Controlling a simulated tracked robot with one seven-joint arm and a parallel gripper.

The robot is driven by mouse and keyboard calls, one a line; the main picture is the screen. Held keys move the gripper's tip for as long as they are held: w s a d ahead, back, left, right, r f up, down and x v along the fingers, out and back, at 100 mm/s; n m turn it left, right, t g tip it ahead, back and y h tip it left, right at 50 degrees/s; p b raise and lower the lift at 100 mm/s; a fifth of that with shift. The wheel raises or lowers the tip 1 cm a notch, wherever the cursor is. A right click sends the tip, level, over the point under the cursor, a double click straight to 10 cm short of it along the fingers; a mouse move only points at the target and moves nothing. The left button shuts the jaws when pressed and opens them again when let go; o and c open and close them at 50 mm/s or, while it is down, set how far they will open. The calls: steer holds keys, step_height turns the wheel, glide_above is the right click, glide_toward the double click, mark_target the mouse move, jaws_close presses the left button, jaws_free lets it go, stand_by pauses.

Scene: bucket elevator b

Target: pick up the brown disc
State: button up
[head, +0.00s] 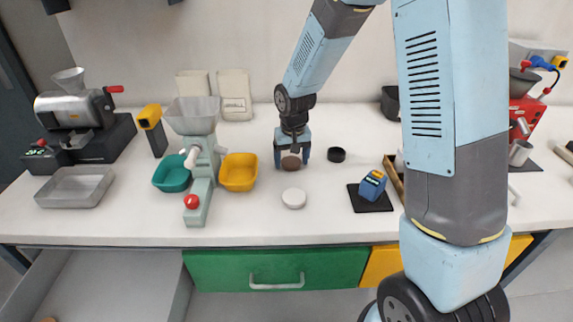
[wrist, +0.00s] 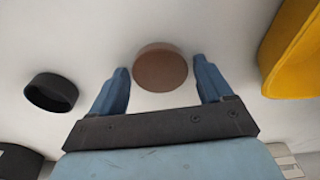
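The brown disc (head: 290,162) lies on the white counter, and it also shows in the wrist view (wrist: 161,67). My gripper (head: 292,163) is over it, pointing down. In the wrist view my gripper (wrist: 163,78) is open, with one blue finger on each side of the disc. I cannot tell the exact height of the fingertips above the counter.
A black ring-shaped piece (head: 336,154) lies right of my gripper and a white round lid (head: 293,198) in front. A yellow bin (head: 239,172) and a grey-green grinder (head: 196,140) stand to the left. A blue block on a black pad (head: 371,201) lies to the right.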

steer(key=c, duration=0.8)
steer(key=shift+c, duration=0.2)
steer(key=shift+r, duration=0.15)
